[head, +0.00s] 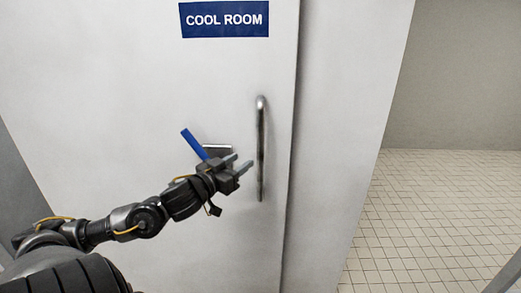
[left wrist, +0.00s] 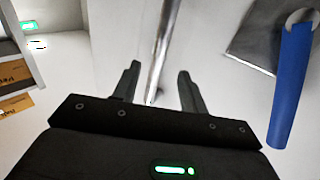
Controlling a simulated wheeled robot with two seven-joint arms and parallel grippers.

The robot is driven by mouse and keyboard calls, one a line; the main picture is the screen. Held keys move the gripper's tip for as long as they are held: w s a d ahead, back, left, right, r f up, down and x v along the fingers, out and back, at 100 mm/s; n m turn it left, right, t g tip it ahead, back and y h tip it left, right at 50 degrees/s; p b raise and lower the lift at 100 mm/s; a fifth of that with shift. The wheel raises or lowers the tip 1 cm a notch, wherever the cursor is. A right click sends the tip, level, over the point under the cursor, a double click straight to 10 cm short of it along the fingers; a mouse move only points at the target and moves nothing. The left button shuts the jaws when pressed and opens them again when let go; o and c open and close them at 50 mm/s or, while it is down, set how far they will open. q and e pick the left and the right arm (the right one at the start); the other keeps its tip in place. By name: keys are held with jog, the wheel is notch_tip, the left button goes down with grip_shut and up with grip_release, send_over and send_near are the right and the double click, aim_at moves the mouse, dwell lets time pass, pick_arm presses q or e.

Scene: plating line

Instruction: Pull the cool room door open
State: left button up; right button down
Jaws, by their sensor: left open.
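The cool room door (head: 150,90) is a white panel with a blue "COOL ROOM" sign (head: 224,19). It looks shut, with a dark seam along its right edge. A vertical metal bar handle (head: 261,150) is near that edge; it also shows in the left wrist view (left wrist: 165,40). A blue lever (head: 194,143) on a metal plate sits left of the bar; it is at the right in the left wrist view (left wrist: 291,85). My left gripper (head: 241,167) is open at the bar's lower half. In the left wrist view the bar runs between its fingers (left wrist: 157,85). My right gripper is out of view.
A white wall (head: 345,120) stands right of the door. Beyond it is an open tiled floor (head: 430,215) and a grey wall (head: 465,80). Shelves with cardboard boxes (left wrist: 15,72) and a green lit sign (left wrist: 28,26) show at the left wrist view's left.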

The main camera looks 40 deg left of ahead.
aim_at(258, 149)
pick_arm(q)
jog(key=w, duration=0.3)
jog(key=w+p, duration=0.1)
jog(key=w, duration=0.2)
jog(key=w+p, duration=0.1)
jog(key=w, duration=0.2)
jog(key=shift+w+a, duration=0.35)
jog(key=shift+a, duration=0.05)
jog(key=shift+w+f+p, duration=0.1)
jog(key=shift+w+p, duration=0.25)
jog(key=shift+w, duration=0.2)
jog(key=shift+c, duration=0.4)
grip_shut()
